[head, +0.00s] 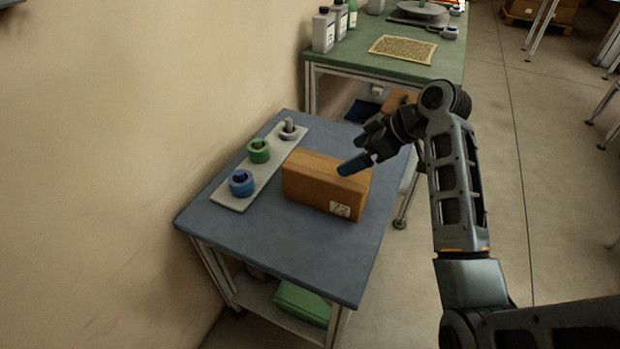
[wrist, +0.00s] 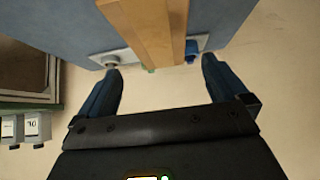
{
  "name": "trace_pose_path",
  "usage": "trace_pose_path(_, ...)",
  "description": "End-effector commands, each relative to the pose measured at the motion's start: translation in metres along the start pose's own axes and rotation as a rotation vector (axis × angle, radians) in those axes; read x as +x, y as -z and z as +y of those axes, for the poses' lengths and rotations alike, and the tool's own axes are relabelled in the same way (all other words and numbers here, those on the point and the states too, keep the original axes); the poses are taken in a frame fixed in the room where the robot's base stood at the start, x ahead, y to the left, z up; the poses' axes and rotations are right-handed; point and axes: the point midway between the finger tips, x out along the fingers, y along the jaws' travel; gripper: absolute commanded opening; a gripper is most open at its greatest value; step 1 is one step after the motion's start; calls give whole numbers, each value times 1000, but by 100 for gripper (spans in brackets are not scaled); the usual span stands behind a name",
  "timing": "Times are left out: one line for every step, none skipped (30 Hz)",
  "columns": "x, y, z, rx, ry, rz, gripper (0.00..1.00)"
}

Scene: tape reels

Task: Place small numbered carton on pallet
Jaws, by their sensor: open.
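A brown carton (head: 310,185) with a white numbered label sits on the blue-grey top of a small table. It also shows in the wrist view (wrist: 155,25), beyond and between the finger lines. My gripper (head: 358,147) is open and empty, above the carton's right end. In the wrist view my gripper (wrist: 161,65) has its fingers spread wider than the carton; I cannot tell whether either touches it. A wooden pallet (head: 522,17) with brown boxes on it stands on the floor at the far top right, partly cut off by the frame.
A pale board (head: 232,198) with blue, green and grey reels on pegs lies left of the carton. A green table (head: 345,62) with bottles and a mat stands behind. A green bin (head: 300,302) sits on the lower shelf. Floor on the right is largely clear.

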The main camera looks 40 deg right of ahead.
Motion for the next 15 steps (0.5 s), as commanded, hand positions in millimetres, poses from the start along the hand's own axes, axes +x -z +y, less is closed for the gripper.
trace_pose_path(0, 1, 2, -3, 3, -1, 100)
trace_pose_path(2, 1, 2, -5, 4, -1, 100)
trace_pose_path(5, 1, 2, -6, 6, -1, 100)
trace_pose_path(8, 1, 2, -6, 6, -1, 100)
trace_pose_path(11, 1, 2, -6, 7, -2, 100)
trace_pose_path(16, 1, 1, -6, 8, -2, 100)
trace_pose_path(19, 1, 1, -6, 7, -1, 100)
trace_pose_path(22, 1, 1, -5, 6, -1, 100)
trace_pose_path(25, 0, 1, -5, 7, -2, 100)
trace_pose_path(28, 0, 1, -5, 7, -2, 100)
trace_pose_path(31, 0, 2, -4, 6, -1, 100)
trace_pose_path(35, -1, 2, -4, 7, -2, 100)
trace_pose_path(40, -2, 1, -4, 8, -2, 100)
trace_pose_path(44, -3, 2, -4, 7, -2, 100)
trace_pose_path(51, -4, 2, -4, 8, -3, 100)
